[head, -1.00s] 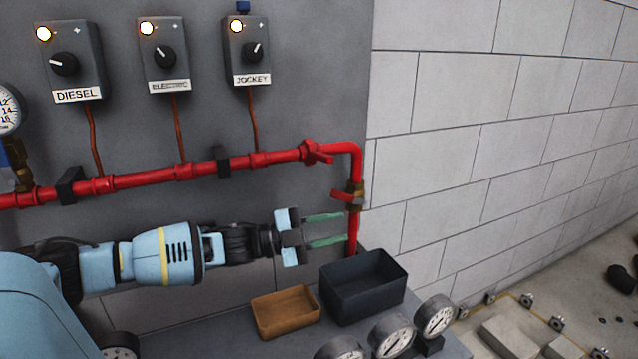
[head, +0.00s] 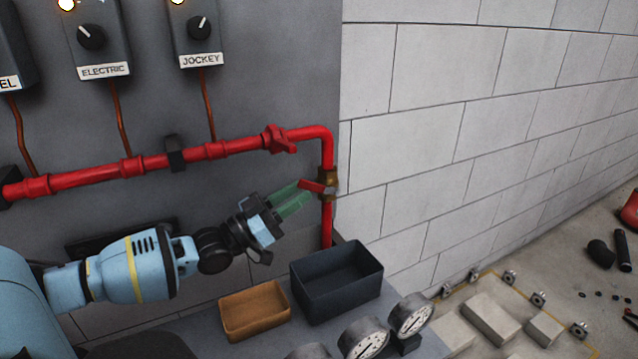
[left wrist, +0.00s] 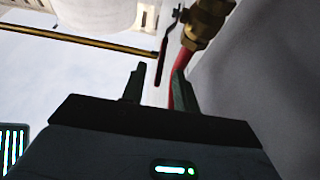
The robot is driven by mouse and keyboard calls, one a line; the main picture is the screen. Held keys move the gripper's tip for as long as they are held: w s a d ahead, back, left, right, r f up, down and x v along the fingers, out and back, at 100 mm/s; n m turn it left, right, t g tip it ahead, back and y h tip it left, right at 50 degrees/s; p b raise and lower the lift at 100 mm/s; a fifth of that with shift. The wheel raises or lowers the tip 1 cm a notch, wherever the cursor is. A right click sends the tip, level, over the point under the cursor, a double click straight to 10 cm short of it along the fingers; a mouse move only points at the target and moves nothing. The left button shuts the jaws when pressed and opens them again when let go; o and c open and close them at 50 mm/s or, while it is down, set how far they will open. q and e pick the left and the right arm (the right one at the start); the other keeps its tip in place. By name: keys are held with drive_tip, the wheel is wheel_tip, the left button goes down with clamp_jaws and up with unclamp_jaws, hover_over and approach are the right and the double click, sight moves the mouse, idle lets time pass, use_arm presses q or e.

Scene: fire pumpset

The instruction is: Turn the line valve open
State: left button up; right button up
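The line valve has a brass body (head: 328,178) on the vertical run of the red pipe at the wall's corner. Its red lever (head: 312,186) sticks out to the left. My left gripper (head: 300,196) is open, its two green fingers pointing up and right at the lever. In the left wrist view the fingers (left wrist: 157,88) stand apart, and the red lever (left wrist: 162,58) hangs between their lines, its lower end near the tips. The brass body (left wrist: 207,22) is at upper right there. Contact with the lever cannot be made out. My right gripper is not in view.
The red pipe (head: 100,176) runs along the grey panel, with a red fitting (head: 278,140) left of the bend. Below the gripper stand a dark bin (head: 338,298) and a brown tray (head: 256,311). Gauges (head: 412,315) sit at the front. The block wall (head: 450,130) is close on the right.

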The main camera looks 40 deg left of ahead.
sight(315, 183)
use_arm(q)
drive_tip(key=b+x, duration=0.1)
drive_tip(key=x, duration=0.3)
drive_tip(key=shift+w+b, duration=0.1)
drive_tip(key=shift+b, duration=0.3)
drive_tip(key=shift+w+d+r, duration=0.2)
drive_tip(key=shift+w+d, duration=0.05)
drive_tip(key=shift+w, duration=0.25)
drive_tip(key=shift+w+d+r, duration=0.1)
drive_tip(key=shift+w+r, duration=0.05)
drive_tip(key=shift+w, duration=0.05)
drive_tip(key=shift+c, duration=0.4)
drive_tip(key=c, duration=0.5)
clamp_jaws()
